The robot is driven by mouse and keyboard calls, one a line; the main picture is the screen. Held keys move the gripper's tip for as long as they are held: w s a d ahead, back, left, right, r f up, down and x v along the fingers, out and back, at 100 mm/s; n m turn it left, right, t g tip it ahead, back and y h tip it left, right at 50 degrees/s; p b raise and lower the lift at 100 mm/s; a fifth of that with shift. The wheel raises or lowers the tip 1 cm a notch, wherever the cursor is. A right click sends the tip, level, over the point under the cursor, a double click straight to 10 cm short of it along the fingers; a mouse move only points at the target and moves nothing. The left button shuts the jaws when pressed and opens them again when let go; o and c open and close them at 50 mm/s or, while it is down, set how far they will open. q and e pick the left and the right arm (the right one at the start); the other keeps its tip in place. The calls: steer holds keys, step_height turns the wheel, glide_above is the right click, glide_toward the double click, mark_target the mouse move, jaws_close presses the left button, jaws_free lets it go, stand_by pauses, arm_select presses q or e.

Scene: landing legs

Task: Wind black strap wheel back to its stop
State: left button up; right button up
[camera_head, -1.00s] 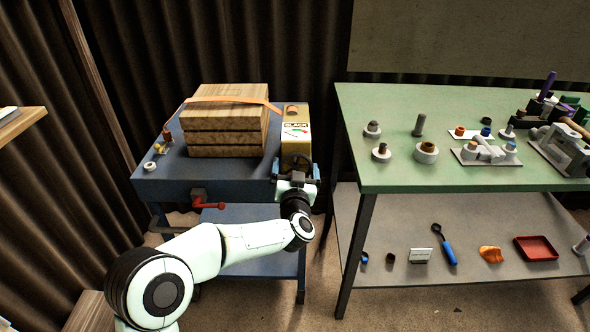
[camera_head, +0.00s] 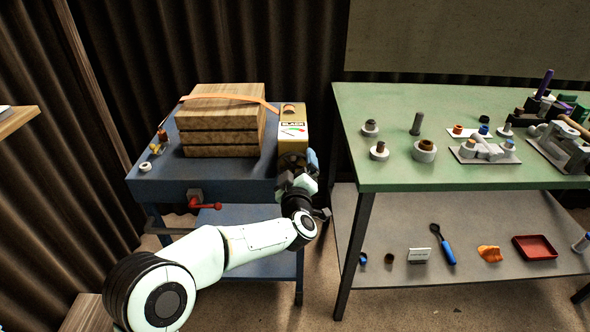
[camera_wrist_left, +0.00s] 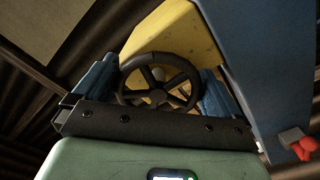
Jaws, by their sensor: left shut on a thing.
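The black strap wheel (camera_wrist_left: 158,80) is a spoked handwheel on the front of a yellow box (camera_head: 293,127), which sits at the right end of the blue cart. The box carries a label reading "BLACK" with a green and red mark. My left gripper (camera_wrist_left: 158,88) is shut on the wheel, with a blue finger at each side of its rim. In the head view my left gripper (camera_head: 298,165) covers most of the wheel. An orange strap (camera_head: 225,98) runs from the box over a stack of wooden boards (camera_head: 221,119). My right gripper is out of view.
The blue cart (camera_head: 205,188) has a red-handled valve (camera_head: 205,203) on its front. A green table (camera_head: 375,175) stands close to the right of my left wrist, holding several grey fittings. Its lower shelf holds a red tray (camera_head: 534,247) and small items.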

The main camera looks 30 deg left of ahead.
arm_select(q)
steer(key=n, duration=0.6)
steer(key=shift+w+d+r+n, duration=0.1)
steer(key=shift+d+r+n, duration=0.1)
steer(key=shift+n, duration=0.1)
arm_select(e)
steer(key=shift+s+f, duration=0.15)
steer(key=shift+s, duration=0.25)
arm_select(q)
steer(key=o, duration=0.6)
steer(key=p+v, duration=0.2)
steer(key=v, duration=1.1)
steer(key=shift+s, duration=0.25)
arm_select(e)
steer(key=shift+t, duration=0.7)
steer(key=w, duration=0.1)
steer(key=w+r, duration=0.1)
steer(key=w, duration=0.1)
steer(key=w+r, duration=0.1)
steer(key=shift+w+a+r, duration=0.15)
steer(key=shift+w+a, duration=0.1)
